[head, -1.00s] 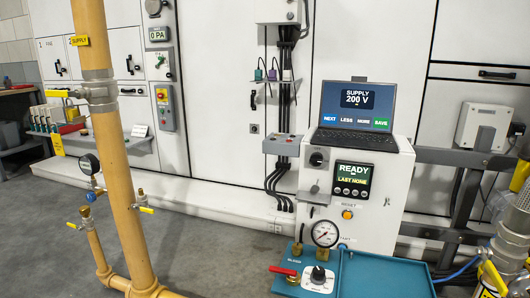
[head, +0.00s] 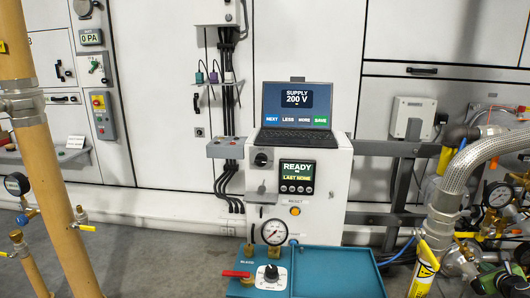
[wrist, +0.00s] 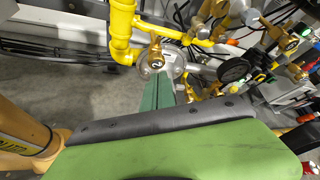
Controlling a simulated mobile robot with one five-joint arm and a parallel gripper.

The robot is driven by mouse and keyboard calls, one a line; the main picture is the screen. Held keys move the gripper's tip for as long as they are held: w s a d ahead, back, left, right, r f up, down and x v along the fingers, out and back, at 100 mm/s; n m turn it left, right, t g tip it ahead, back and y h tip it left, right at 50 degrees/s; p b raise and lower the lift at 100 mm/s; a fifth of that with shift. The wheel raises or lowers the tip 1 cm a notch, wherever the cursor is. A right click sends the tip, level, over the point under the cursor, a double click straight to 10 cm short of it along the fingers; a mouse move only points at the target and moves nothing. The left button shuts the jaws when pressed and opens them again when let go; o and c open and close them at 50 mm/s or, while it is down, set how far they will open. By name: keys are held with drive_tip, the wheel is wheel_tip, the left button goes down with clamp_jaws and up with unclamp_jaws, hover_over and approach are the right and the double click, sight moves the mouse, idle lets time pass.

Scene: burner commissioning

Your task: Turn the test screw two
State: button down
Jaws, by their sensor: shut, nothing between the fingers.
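My gripper (wrist: 164,80) shows in the wrist view as two teal fingers closed together and empty. Its tips point at a round grey metal body (wrist: 162,60) on a yellow pipe. A brass test screw (wrist: 155,54) with a dark mark that looks like a 2 stands just beyond the tips. I cannot tell whether they touch. Another brass fitting (wrist: 289,43) with a dark mark is farther right; I cannot read its mark surely.
Yellow pipe (wrist: 122,30) runs close beside the fingers, and a black round part (wrist: 234,69) lies to their right. In the head view, a braided hose (head: 462,165) and gauges (head: 497,195) crowd the right edge. The panel (head: 299,178) reads READY. The laptop (head: 296,107) shows SUPPLY 200 V.

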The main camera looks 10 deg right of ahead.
sight(471, 253)
drive_tip(key=w+d, duration=0.2)
drive_tip(key=w, duration=0.4)
drive_tip(key=shift+w, duration=0.4)
drive_tip(key=shift+d+f+b, duration=0.15)
drive_tip(key=shift+f+b, duration=0.1)
drive_tip(key=shift+b, duration=0.05)
drive_tip(key=shift+a+f, duration=0.15)
drive_tip(key=shift+a, duration=0.1)
idle(0.4)
drive_tip(key=shift+a+r+p, duration=0.15)
drive_tip(key=shift+r+p, duration=0.15)
drive_tip(key=shift+r, duration=0.1)
drive_tip(key=shift+s+a, duration=0.3)
drive_tip(key=shift+s, duration=0.65)
drive_tip(key=shift+s+a, duration=0.35)
drive_tip(key=shift+s, duration=0.55)
drive_tip(key=shift+s+a, duration=0.3)
drive_tip(key=shift+s, duration=0.65)
